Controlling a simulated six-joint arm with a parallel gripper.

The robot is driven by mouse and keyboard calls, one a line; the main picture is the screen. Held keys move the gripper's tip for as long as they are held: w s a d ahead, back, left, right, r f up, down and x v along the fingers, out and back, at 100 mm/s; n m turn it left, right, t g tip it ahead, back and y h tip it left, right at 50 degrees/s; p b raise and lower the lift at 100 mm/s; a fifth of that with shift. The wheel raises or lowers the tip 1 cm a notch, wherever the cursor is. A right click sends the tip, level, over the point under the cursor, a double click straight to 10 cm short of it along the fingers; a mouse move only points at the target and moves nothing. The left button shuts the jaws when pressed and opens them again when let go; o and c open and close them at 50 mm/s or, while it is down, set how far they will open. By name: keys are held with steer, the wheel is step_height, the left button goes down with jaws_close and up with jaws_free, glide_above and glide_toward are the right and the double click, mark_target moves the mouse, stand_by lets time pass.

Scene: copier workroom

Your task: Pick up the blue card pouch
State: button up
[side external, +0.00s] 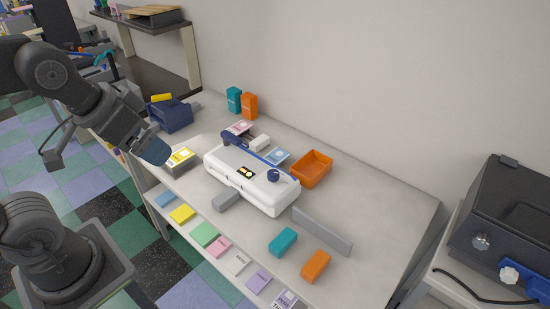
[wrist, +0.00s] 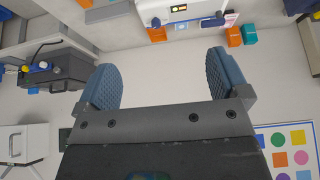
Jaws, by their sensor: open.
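The blue card pouch (side external: 276,156) lies flat on the bench behind the white laminating machine (side external: 232,181), beside an orange tray. In the wrist view a small pale blue patch at the top, next to the orange tray, looks like the pouch (wrist: 181,26). My gripper (side external: 154,150) hangs at the left end of the bench, near a grey holder with a yellow card pouch (side external: 181,156), well apart from the blue pouch. In the wrist view my gripper (wrist: 164,75) has its two blue fingers wide apart with nothing between them.
The machine, with its dark blue lever, stands between my gripper and the blue pouch. An orange tray (side external: 312,168) is right of the pouch; a pink card pouch (side external: 239,128) is behind left. Teal and orange boxes (side external: 249,105) stand by the wall. The bench's right end is bare.

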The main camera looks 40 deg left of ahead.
steer(key=w+r+g, duration=0.1)
steer(key=w+r, duration=0.1)
steer(key=w, duration=0.9)
steer(key=g, duration=0.3)
glide_above(275, 157)
steer(key=s, duration=0.1)
step_height(275, 157, down, 27)
steer(key=shift+f, duration=0.1)
steer(key=shift+w+f, duration=0.15)
steer(key=shift+f, duration=1.35)
steer(key=shift+w+f, duration=0.15)
steer(key=shift+f, duration=1.35)
